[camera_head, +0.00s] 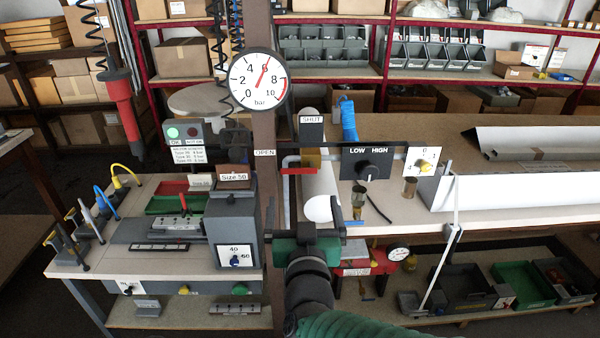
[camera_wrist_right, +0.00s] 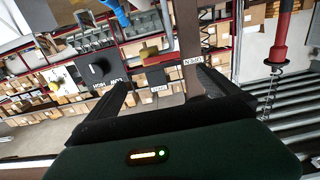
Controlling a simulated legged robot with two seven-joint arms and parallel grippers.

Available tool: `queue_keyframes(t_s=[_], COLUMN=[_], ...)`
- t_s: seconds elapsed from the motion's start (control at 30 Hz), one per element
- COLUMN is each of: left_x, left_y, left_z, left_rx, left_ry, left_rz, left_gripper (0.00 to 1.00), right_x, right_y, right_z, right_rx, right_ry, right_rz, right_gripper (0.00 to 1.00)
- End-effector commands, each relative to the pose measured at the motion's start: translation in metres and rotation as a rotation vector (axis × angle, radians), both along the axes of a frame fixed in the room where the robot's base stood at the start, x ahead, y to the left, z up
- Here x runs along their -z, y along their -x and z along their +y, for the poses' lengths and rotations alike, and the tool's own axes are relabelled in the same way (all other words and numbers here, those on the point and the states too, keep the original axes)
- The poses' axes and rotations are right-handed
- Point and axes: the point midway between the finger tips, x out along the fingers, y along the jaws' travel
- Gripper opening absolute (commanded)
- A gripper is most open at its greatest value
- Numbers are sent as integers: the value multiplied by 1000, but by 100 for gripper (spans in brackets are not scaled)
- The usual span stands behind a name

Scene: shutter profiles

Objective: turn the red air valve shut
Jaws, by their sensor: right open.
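The red air valve handle (camera_head: 298,171) lies level in the head view. It reaches left from the brass valve body (camera_head: 311,158) towards the OPEN label (camera_head: 265,153). The SHUT label (camera_head: 312,119) is above the body. My right gripper (camera_head: 306,230) is open and empty, below the valve in the head view. In the right wrist view its two fingers (camera_wrist_right: 163,84) are spread apart, and the brass valve body (camera_wrist_right: 157,58) shows beyond them, not touched. The OPEN label (camera_wrist_right: 190,62) appears upside down there. My left gripper is not in view.
A pressure gauge (camera_head: 259,80) on the brown post reads roughly 5 to 6 bar. A LOW/HIGH knob panel (camera_head: 366,163) and a yellow dial (camera_head: 424,160) are right of the valve. A grey Size 50 machine (camera_head: 233,220) stands left of the post. A red hanging tool (camera_head: 124,110) is farther left.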

Motion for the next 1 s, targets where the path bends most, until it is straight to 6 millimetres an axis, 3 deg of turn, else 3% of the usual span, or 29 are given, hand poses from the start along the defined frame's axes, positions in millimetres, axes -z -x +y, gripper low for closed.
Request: queue_keyframes(t_s=[0.3, 0.5, 0.87, 1.0], left_x=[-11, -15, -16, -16], left_y=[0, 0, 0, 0], left_z=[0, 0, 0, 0], left_rx=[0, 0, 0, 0], left_ry=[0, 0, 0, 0], left_rz=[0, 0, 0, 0], left_gripper=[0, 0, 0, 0], right_x=[-1, 0, 0, 0], right_y=[-84, -117, -125, -125], right_z=[3, 3, 3, 3], right_rx=[-1, -2, -2, -2], right_ry=[2, 1, 2, 2], right_rz=[2, 2, 0, 0], right_gripper=[100, 100, 99, 80])
